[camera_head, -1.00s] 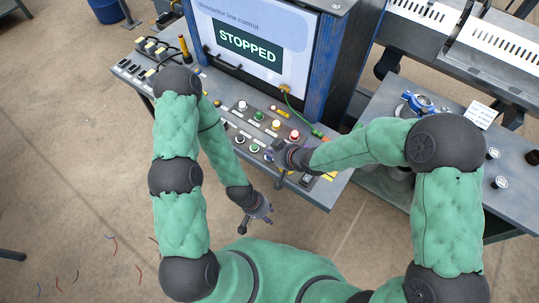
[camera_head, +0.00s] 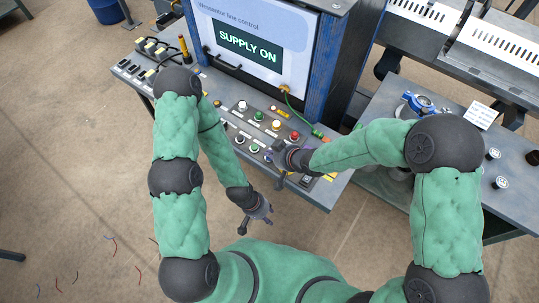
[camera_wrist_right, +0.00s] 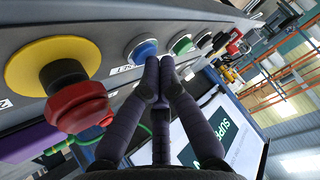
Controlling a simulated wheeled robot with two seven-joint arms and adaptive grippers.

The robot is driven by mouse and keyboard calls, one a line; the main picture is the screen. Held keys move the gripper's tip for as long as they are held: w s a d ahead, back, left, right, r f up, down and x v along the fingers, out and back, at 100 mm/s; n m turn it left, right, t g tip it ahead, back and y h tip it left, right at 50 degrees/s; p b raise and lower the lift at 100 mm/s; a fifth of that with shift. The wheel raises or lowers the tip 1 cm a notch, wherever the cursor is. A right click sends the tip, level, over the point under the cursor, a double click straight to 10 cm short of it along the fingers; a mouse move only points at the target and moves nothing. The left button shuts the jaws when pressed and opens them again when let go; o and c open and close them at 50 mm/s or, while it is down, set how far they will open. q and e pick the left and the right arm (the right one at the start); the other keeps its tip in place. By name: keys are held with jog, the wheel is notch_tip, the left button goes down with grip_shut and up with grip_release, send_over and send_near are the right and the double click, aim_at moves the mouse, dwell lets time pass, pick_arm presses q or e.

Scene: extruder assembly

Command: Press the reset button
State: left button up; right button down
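The control panel (camera_head: 235,125) carries rows of buttons and lamps below a screen (camera_head: 247,45) that reads SUPPLY ON. In the right wrist view a blue button (camera_wrist_right: 143,48) sits on the panel with a partly readable label beside it, ending in "ET". My right gripper (camera_wrist_right: 160,62) has its fingertips together right in front of the blue button; I cannot tell whether they touch it. In the head view my right gripper (camera_head: 273,157) is over the panel's near edge and hides part of it. My left gripper (camera_head: 264,211) hangs in front of the panel, away from the buttons.
A red mushroom knob on a yellow base (camera_wrist_right: 55,72) stands close to my right gripper. A green button (camera_wrist_right: 181,44) lies on the other side. A side table (camera_head: 450,140) with a blue-topped part (camera_head: 420,102) stands at the right.

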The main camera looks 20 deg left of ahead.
jog(key=shift+r+p, duration=0.75)
jog(key=shift+r, duration=0.05)
notch_tip(320, 180, up, 5)
jog(key=p, duration=0.4)
jog(key=shift+p, duration=0.4)
jog(key=shift+s+f, duration=0.1)
dwell(0.4)
